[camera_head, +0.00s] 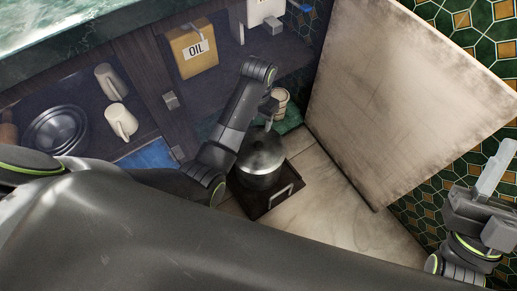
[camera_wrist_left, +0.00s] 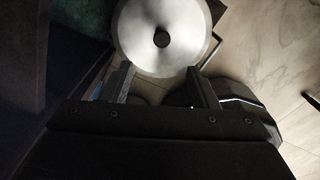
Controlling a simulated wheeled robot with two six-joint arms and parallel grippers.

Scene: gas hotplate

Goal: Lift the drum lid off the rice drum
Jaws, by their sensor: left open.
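The rice drum (camera_head: 258,180) is a dark, round metal drum standing on a dark tray (camera_head: 284,199) on the floor. Its drum lid (camera_head: 264,153) is a shiny metal disc and lies on top of the drum. In the left wrist view the lid (camera_wrist_left: 148,22) fills the top middle, with a dark round knob (camera_wrist_left: 161,40) at its centre. My left gripper (camera_head: 269,120) is above the lid. In the wrist view its two fingers (camera_wrist_left: 160,72) are apart with nothing between them, short of the knob. My right gripper (camera_head: 490,175) is far off at the right edge; its jaw gap is unclear.
A large pale panel (camera_head: 390,90) stands right of the drum. Behind the drum is a small wooden bucket (camera_head: 280,101). Bare floor (camera_head: 335,215) lies right of the tray.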

